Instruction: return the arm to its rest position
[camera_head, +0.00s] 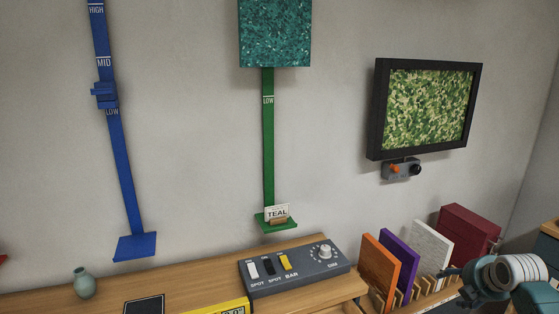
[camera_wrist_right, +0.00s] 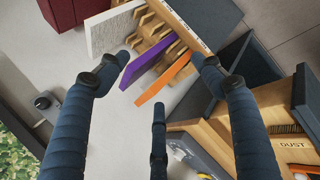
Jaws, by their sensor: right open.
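My right gripper (camera_head: 455,284) is at the lower right of the head view, in front of the rack that holds upright panels. In the right wrist view its dark blue fingers (camera_wrist_right: 165,66) are spread wide with nothing between them. Beyond them show an orange panel (camera_wrist_right: 165,80), a purple panel (camera_wrist_right: 141,64) and a white panel (camera_wrist_right: 110,30). The rest of my right arm is mostly cut off by the frame edge. My left gripper is in neither view.
A wooden rack (camera_wrist_right: 192,25) holds the panels, beside a dark red box (camera_head: 467,232). A grey switch box (camera_head: 295,285) and a small vase (camera_head: 84,283) stand on the wooden ledge. A framed green picture (camera_head: 428,110) and blue (camera_head: 120,165) and green (camera_head: 268,150) rails are on the wall.

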